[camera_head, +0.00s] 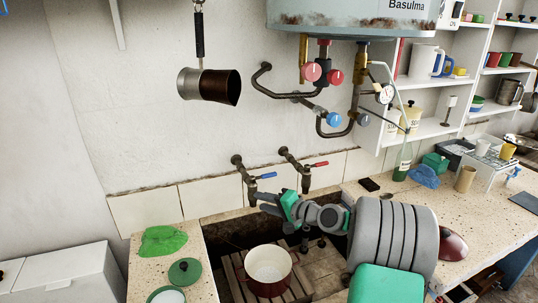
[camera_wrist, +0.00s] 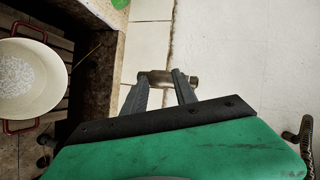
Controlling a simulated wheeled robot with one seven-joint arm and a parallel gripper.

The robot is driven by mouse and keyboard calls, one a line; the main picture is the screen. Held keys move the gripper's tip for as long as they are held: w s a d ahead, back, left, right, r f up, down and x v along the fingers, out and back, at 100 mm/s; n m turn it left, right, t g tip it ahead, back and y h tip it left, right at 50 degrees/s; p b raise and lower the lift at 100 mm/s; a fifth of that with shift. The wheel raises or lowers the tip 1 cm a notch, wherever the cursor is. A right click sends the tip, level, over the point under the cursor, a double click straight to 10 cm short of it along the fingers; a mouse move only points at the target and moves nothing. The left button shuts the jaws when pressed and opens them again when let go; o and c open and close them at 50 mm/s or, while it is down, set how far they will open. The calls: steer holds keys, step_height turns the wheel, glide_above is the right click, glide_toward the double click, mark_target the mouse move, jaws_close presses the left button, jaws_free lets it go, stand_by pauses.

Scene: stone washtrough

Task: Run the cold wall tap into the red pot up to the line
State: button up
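The red pot (camera_head: 293,262) stands on a wooden slatted rack in the trough, below the taps. Its cream inside shows at the left of the wrist view (camera_wrist: 48,100). No water stream shows, and I cannot make out a fill line. The cold wall tap has a blue lever (camera_head: 266,176) pointing right; the hot tap has a red lever (camera_head: 319,164). My gripper (camera_head: 262,203) is at the cold tap's spout, below its lever. In the wrist view its fingers (camera_wrist: 160,82) are spread, with a brass tap part (camera_wrist: 153,76) at the tips; contact is unclear.
The trough is set in a speckled stone counter (camera_head: 202,277). A water heater (camera_head: 350,15) with pipes and valves hangs above. Shelves and a bottle (camera_head: 403,160) stand right. My arm covers the trough's right side.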

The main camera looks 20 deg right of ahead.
mark_target(271, 176)
steer(key=d+r+m+t+p, duration=0.1)
steer(key=d+r+m+t, duration=0.3)
steer(key=d, duration=0.4)
steer(key=shift+g, duration=0.3)
steer(key=p+x, duration=0.1)
steer(key=x, duration=0.3)
steer(key=p+x, duration=0.1)
steer(key=x, duration=0.3)
steer(key=shift+a+r, duration=0.2)
steer(key=shift+r, duration=0.05)
steer(key=shift+c, duration=0.4)
jaws_close()
